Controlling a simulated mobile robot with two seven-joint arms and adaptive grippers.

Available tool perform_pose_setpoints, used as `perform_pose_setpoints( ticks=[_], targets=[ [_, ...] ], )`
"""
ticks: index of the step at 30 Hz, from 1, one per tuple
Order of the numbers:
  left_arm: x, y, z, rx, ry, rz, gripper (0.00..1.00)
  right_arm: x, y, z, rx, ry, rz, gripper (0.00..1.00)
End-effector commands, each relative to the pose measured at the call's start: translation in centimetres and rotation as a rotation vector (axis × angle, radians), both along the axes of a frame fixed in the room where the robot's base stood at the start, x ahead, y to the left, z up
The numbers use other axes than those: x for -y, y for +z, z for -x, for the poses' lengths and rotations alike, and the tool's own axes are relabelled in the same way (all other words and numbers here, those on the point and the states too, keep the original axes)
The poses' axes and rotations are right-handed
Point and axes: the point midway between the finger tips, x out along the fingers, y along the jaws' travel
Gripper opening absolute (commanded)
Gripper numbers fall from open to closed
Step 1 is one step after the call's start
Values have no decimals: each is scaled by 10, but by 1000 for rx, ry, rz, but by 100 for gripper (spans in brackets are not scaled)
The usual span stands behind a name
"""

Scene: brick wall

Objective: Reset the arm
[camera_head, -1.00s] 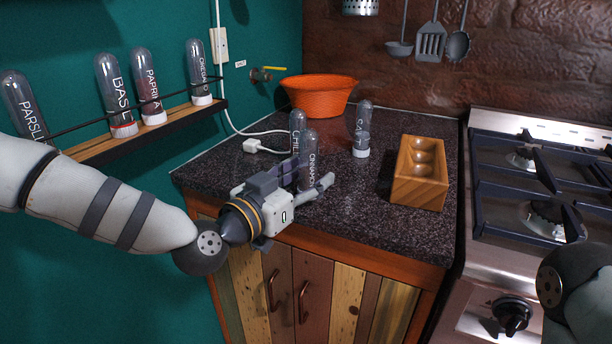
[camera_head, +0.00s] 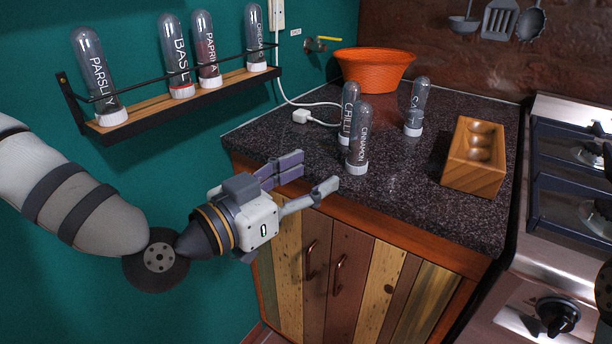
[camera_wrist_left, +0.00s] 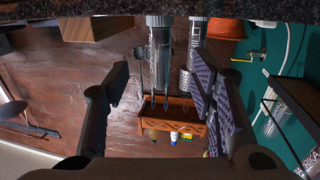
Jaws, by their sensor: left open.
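My left gripper (camera_head: 308,177) is open and empty in the head view, in front of the counter's front left edge. The cinnamon jar (camera_head: 358,140) stands upright on the counter, beyond and right of the fingertips and apart from them. The chilli jar (camera_head: 348,110) stands just behind it, partly hidden. A third jar (camera_head: 416,108) stands upright farther right. In the left wrist view, the scene is upside down; the open fingers (camera_wrist_left: 163,95) frame a clear jar (camera_wrist_left: 160,50), with nothing between them. My right gripper is out of view.
A wall shelf (camera_head: 185,105) with several spice jars hangs left, above my left arm. The dark counter (camera_head: 420,185) holds a wooden block with hollows (camera_head: 474,160) and an orange bowl (camera_head: 374,70). A stove (camera_head: 560,210) stands right. Space in front of the cabinet doors is free.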

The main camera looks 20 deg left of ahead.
Motion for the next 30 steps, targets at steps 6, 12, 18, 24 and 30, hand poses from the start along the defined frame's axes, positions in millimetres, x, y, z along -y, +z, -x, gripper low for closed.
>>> perform_pose_setpoints(
  ticks=[6,12,18,24,30],
  targets=[
    [9,-39,12,-133,-26,-8,50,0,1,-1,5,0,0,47],
    [21,-179,95,-668,-58,-56,50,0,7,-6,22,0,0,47],
    [-19,-295,248,-1290,76,-188,50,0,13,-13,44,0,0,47],
    [-79,-325,364,-1657,310,-358,50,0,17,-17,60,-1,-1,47],
    [-99,-326,391,-1736,399,-408,50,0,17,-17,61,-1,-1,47]
  ],
)
